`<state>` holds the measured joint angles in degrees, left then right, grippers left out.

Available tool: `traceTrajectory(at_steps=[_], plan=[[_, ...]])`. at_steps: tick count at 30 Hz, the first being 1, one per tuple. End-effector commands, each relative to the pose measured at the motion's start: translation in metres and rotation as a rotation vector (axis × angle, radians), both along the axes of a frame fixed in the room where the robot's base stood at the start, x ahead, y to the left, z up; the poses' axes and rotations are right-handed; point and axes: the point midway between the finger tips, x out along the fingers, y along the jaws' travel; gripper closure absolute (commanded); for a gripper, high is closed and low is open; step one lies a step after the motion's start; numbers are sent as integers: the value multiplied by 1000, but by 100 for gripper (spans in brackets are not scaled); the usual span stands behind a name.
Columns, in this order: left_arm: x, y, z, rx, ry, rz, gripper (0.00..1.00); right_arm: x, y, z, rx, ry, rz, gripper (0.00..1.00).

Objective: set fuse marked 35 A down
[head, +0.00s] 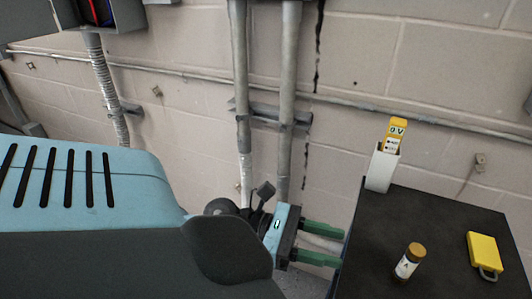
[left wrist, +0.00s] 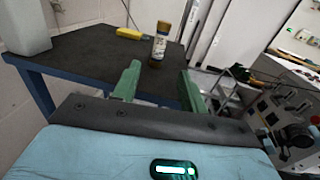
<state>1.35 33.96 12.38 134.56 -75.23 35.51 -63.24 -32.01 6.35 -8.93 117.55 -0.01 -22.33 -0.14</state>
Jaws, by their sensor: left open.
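The fuse (head: 409,262) is a small upright cylinder with a brass cap and a white label; its rating is too small to read. It stands on the black-topped table (head: 440,215) near its left edge. In the left wrist view the fuse (left wrist: 160,45) appears just beyond the fingertips, in line with the gap between them. My left gripper (head: 338,246) has green fingers, spread apart and empty. It is to the left of the fuse, at the table's left edge, and apart from it. In the left wrist view the gripper (left wrist: 158,82) is open too. My right gripper does not show.
A yellow padlock (head: 483,249) lies right of the fuse. A white holder (head: 379,169) with a yellow tester (head: 397,130) stands at the table's back left corner. Grey conduits (head: 288,90) run up the block wall behind. The tabletop between these things is clear.

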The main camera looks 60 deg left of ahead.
Motion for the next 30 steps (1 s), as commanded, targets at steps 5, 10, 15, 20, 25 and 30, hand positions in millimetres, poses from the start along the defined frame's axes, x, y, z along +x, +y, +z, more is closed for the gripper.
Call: traceTrajectory(at_steps=[5,10,15,20,25,30], plan=[[-1,0,-4,-66,47,16,57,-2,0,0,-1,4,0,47],[-7,9,-38,-510,361,149,57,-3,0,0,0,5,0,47],[-33,30,-124,-1215,857,436,57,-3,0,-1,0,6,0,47],[-103,29,-231,-1874,1273,815,57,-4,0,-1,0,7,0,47],[-195,-3,-308,-2398,1517,1225,57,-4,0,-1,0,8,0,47],[-253,-32,-337,2195,-1312,-1231,57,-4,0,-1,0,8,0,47]])
